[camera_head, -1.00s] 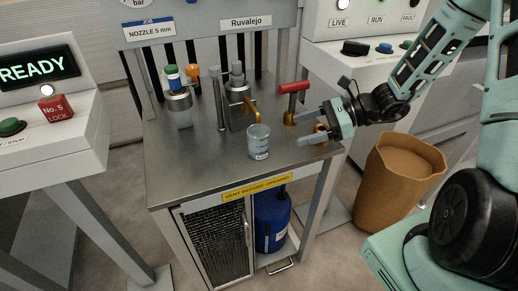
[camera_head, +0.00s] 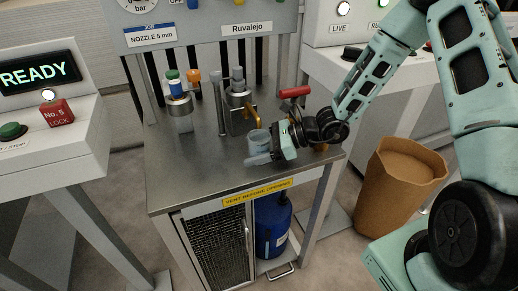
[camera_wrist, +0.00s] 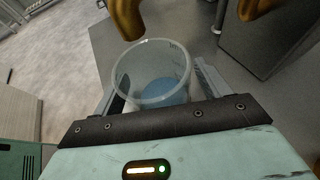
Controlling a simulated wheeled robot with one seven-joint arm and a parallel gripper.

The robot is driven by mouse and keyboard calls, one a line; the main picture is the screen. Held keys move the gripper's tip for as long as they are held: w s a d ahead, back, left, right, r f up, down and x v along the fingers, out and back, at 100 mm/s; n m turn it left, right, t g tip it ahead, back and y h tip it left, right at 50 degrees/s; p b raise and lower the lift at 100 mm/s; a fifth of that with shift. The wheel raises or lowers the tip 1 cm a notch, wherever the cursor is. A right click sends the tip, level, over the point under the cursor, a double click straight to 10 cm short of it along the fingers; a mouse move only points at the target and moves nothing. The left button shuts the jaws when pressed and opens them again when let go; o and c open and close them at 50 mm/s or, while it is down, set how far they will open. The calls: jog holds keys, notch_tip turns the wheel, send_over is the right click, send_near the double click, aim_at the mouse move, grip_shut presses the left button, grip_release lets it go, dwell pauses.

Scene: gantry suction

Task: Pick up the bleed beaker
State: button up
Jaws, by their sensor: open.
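The bleed beaker (camera_head: 256,140) is a clear cup with a little bluish liquid at its bottom. It stands upright on the steel bench top (camera_head: 185,165), near the brass spout. My gripper (camera_head: 262,147) is open around the beaker, with one finger in front of it and the other mostly hidden behind. In the wrist view the beaker (camera_wrist: 152,72) sits between the two spread fingers, its rim facing the camera. Its lower part is partly hidden by my gripper's body.
A brass spout (camera_wrist: 127,18) hangs just beyond the beaker's rim. A red-handled valve (camera_head: 294,93) stands behind my gripper. Several capped bottles and fittings (camera_head: 180,100) stand at the back left. The bench's front left is clear.

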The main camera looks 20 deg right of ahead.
jog(key=shift+a, duration=0.15)
jog(key=c, duration=1.1)
jog(key=shift+c, duration=0.6)
jog(key=shift+r, duration=0.1)
